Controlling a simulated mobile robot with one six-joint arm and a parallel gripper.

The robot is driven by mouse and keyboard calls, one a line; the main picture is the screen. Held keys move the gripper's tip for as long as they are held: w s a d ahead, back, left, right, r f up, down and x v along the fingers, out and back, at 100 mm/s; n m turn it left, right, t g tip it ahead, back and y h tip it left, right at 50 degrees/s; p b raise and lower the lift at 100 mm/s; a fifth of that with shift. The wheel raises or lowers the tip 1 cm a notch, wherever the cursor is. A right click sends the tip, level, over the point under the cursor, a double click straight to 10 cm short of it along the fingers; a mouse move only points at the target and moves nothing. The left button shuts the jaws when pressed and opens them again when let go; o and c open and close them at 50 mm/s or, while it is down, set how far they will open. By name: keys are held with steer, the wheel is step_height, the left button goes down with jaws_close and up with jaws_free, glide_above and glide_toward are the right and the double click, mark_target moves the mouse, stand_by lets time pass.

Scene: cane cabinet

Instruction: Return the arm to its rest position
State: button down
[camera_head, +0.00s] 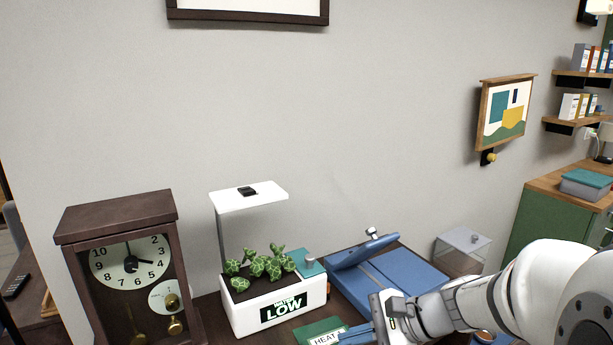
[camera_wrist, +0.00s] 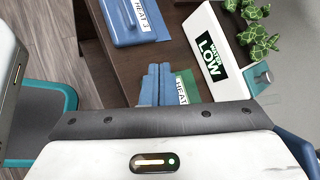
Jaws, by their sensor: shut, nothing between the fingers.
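My arm reaches in from the lower right of the head view, white and grey. My gripper (camera_head: 352,337) is low in that view, in front of the blue hinged device (camera_head: 415,274) and beside a green "HEAT" card (camera_head: 312,328). In the wrist view its two blue fingers (camera_wrist: 157,84) lie together, shut with nothing between them. The "HEAT" card (camera_wrist: 185,86) shows just right of the fingers. I cannot tell whether the fingers touch the card or the table.
A white planter (camera_head: 270,308) labelled "WATER LOW" holds green plants under a lamp arm. A dark wooden clock (camera_head: 118,209) stands left. A clear box (camera_head: 462,246) is behind the device. A green cabinet (camera_head: 545,225) stands right.

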steer(key=s+d+r+n+h+p, duration=0.2)
steer(key=s+d+n+h, duration=0.4)
steer(key=n, duration=0.8)
steer(key=s+h, duration=0.3)
steer(key=h, duration=0.1)
steer(key=shift+s+d+g, duration=0.15)
steer(key=shift+d+g, duration=0.15)
steer(key=shift+g, duration=0.1)
